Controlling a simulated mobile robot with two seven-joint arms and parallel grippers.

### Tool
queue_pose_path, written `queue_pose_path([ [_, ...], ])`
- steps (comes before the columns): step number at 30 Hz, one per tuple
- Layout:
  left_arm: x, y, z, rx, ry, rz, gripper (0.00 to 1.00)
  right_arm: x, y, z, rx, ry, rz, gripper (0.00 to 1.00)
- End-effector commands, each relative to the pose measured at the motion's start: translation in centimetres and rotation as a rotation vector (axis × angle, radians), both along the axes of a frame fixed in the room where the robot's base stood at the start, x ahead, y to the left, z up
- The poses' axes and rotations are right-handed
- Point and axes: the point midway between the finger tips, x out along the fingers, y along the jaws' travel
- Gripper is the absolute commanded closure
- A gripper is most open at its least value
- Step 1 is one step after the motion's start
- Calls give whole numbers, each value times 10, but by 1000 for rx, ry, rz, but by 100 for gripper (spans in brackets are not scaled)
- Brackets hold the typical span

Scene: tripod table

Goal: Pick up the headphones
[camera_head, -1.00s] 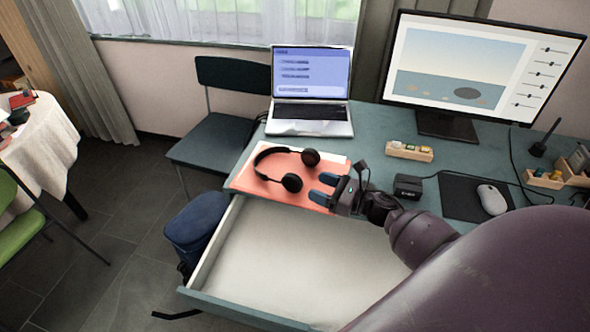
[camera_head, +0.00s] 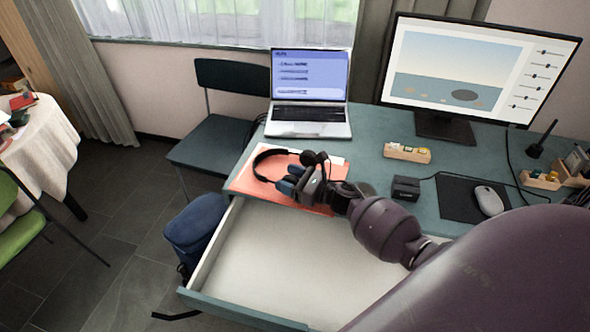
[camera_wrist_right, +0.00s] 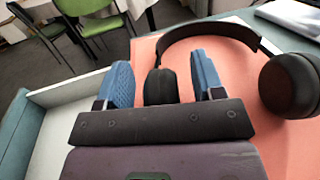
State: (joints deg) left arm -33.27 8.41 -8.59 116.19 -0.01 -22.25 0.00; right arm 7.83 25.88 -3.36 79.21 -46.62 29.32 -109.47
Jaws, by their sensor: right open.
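The black headphones (camera_head: 261,163) lie on a red-orange folder (camera_head: 243,181) at the desk's left front, above the open drawer. In the right wrist view, the headband (camera_wrist_right: 208,31) arcs behind my fingers and one ear cup (camera_wrist_right: 290,85) lies to the right. My right gripper (camera_head: 288,178) is open. In the right wrist view its two blue fingertips (camera_wrist_right: 163,82) stand on either side of the other ear cup (camera_wrist_right: 160,87), which shows between them. I cannot tell whether the fingers touch it. My left gripper is not in view.
An open white drawer (camera_head: 262,254) juts out below the desk edge. A laptop (camera_head: 309,120) stands behind the folder. A wooden holder (camera_head: 407,153), a small black box (camera_head: 406,187) and a mouse (camera_head: 489,200) are to the right. A chair (camera_head: 212,144) stands left.

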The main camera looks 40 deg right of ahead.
Motion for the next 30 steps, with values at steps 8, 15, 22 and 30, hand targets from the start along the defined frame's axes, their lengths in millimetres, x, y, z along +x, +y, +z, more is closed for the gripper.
queue_pose_path([
  [8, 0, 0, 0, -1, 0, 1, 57, 0, 0, 0, 0, 0, 0, 63],
  [15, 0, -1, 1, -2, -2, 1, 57, 0, 0, 1, 0, -1, 0, 96],
  [22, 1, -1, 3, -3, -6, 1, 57, 0, 0, 2, -1, -2, 0, 96],
  [30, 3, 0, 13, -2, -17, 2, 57, 0, 0, 37, -3, -7, 2, 96],
])
